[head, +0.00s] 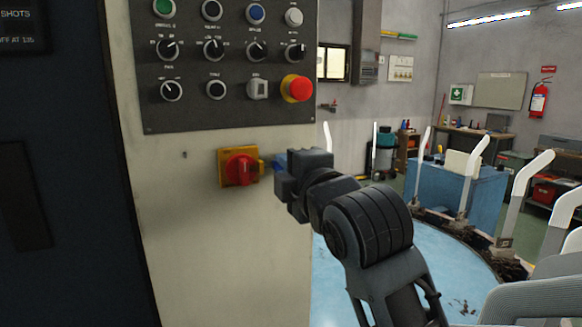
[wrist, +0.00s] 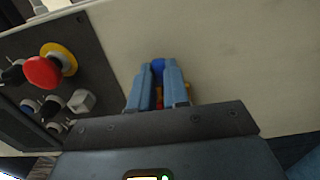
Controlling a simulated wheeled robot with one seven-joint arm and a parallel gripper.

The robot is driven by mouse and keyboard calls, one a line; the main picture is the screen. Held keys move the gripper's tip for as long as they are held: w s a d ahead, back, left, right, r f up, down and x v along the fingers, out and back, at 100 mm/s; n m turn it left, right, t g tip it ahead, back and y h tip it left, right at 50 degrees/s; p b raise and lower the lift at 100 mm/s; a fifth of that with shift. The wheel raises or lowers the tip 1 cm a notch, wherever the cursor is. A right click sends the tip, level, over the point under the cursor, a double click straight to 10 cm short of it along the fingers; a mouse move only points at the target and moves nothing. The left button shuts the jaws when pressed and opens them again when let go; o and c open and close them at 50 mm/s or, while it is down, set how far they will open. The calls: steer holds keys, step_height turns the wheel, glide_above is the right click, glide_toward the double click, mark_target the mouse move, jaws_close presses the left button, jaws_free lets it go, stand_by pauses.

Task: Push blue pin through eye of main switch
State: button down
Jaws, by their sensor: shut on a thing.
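The main switch (head: 238,168) is a red rotary handle on a yellow plate, low on the cream cabinet front. My gripper (head: 278,168) is at the right side of the switch, level with it, pointing left. In the wrist view, the two blue-grey fingers are closed around the bright blue pin (wrist: 158,66), whose rounded end shows between their tips. Bits of the red and yellow switch (wrist: 159,98) show between and beside the fingers. The eye of the switch is hidden, so I cannot tell whether the pin is in it.
A dark control panel (head: 222,115) with knobs and buttons is above the switch. Its red emergency stop (head: 297,88) sticks out at the lower right corner; it also shows in the wrist view (wrist: 42,72). The cabinet front below the switch is bare.

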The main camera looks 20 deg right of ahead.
steer(key=shift+a, duration=0.7)
steer(key=c, duration=1)
jaws_free()
steer(key=shift+c, duration=0.2)
steer(key=s+b, duration=0.1)
steer(key=s, duration=0.6)
steer(key=shift+s, duration=0.4)
